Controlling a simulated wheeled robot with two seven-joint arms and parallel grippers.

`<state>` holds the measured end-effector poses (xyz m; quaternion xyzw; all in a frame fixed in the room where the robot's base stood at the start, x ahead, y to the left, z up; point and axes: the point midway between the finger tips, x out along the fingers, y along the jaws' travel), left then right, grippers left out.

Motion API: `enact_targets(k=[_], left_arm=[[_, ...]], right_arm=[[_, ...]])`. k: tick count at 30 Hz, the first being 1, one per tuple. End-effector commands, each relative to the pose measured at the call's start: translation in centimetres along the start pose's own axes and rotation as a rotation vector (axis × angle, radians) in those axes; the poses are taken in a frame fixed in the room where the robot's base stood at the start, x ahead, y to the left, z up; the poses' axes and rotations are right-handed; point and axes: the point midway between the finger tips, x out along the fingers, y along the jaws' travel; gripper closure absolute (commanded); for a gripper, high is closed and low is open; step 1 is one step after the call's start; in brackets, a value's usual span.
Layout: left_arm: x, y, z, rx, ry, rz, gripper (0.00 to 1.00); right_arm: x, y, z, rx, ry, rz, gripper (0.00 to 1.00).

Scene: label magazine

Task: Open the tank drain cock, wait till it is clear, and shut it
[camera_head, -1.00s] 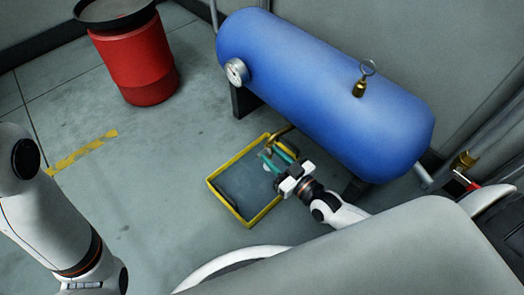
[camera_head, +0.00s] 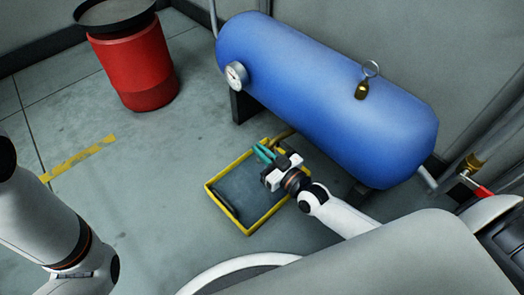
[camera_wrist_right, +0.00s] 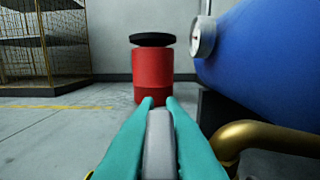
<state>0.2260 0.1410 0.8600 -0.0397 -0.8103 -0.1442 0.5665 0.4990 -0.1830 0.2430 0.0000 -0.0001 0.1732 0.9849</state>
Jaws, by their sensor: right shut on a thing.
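The blue tank (camera_head: 320,95) lies along the wall, with a brass drain pipe (camera_head: 284,134) under its near side. The pipe also shows at the right of the right wrist view (camera_wrist_right: 265,138). My right gripper (camera_head: 264,153) is beside the pipe's end, above the tray. In the right wrist view its teal fingers (camera_wrist_right: 158,135) are shut on a grey lever (camera_wrist_right: 159,150), which I take to be the drain cock's handle. The cock's body is hidden. I cannot make out any flow. My left arm is at the left edge, its gripper out of view.
A yellow-rimmed tray (camera_head: 228,210) lies on the floor under the pipe, with a dark streak inside. A red drum (camera_head: 135,62) with a dark top stands at the back left. A gauge (camera_head: 236,75) is on the tank's end. Floor left of the tray is clear.

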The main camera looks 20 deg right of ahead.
Motion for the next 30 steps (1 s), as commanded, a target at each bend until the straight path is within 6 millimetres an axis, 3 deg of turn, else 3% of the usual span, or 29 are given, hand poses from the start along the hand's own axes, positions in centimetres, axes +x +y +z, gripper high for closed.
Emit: enact_targets(k=[13, 30], left_arm=[[-1.2, -0.4, 0.8, 0.001, -0.011, -0.005, 0.64], [-7.2, -1.6, 2.8, 0.002, -0.009, -0.004, 0.64]], right_arm=[[-0.5, 0.1, -0.7, 0.0, -0.078, 0.002, 1.0], [-2.6, 0.1, -2.0, 0.001, -0.476, 0.001, 1.0]])
